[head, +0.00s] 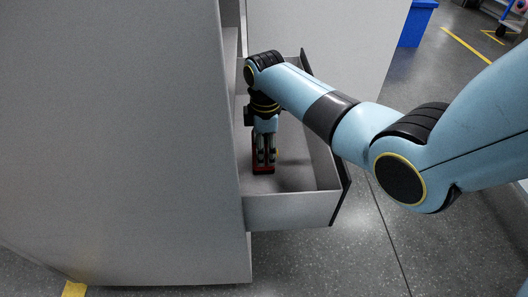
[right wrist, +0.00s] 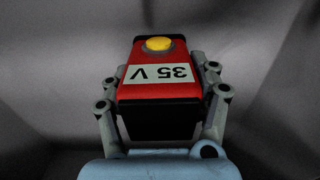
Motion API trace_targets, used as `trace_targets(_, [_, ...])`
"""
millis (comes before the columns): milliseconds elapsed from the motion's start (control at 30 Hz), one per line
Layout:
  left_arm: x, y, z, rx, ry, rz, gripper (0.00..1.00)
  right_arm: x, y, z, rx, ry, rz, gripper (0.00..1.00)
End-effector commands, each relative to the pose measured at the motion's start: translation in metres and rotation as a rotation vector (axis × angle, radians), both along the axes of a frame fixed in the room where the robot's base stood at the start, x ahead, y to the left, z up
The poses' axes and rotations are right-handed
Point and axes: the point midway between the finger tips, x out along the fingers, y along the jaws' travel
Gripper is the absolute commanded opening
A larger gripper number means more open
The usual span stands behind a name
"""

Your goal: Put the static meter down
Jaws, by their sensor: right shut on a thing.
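The static meter (right wrist: 160,75) is a red box with a yellow button and a pale label reading "35 V", upside down in the right wrist view. In the head view a red part of the static meter (head: 263,170) shows low between the fingers. My right gripper (head: 264,155) points down inside the open drawer (head: 290,208). Its fingers also show on both sides of the meter in the right wrist view, shut on it. I cannot tell whether the meter touches the drawer floor. My left gripper is not in view.
The drawer stands out from a grey cabinet (head: 120,140), with its walls close around my right gripper. The drawer floor around the meter looks bare. A blue bin (head: 416,24) stands on the floor at the back right.

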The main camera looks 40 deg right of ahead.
Motion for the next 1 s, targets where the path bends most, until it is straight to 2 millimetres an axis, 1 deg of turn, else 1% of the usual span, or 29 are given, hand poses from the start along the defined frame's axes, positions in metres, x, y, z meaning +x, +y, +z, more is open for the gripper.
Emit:
trace_targets(33, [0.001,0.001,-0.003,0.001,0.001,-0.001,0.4,0.0,0.0,-0.006,0.0,0.0,0.0,0.19])
trace_targets(233, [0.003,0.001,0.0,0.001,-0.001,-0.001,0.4,0.001,0.0,-0.003,0.0,-0.002,0.0,0.19])
trace_targets(367, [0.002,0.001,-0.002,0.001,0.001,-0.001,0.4,0.001,0.0,-0.006,0.0,-0.001,0.0,0.19])
trace_targets(400, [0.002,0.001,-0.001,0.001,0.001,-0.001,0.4,0.001,0.0,-0.006,0.0,-0.001,0.0,0.65])
trace_targets(567, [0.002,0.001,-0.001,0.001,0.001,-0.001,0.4,0.001,0.0,-0.005,0.0,-0.001,0.0,0.85])
trace_targets(867, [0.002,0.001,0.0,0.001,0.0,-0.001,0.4,0.001,0.0,-0.003,0.0,-0.001,0.0,0.85])
trace_targets(967, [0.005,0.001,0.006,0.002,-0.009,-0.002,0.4,0.001,0.0,0.009,0.0,-0.004,0.0,0.85])
trace_targets(1000, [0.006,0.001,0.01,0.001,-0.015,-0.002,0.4,0.002,0.0,0.017,0.0,-0.006,0.0,0.85])
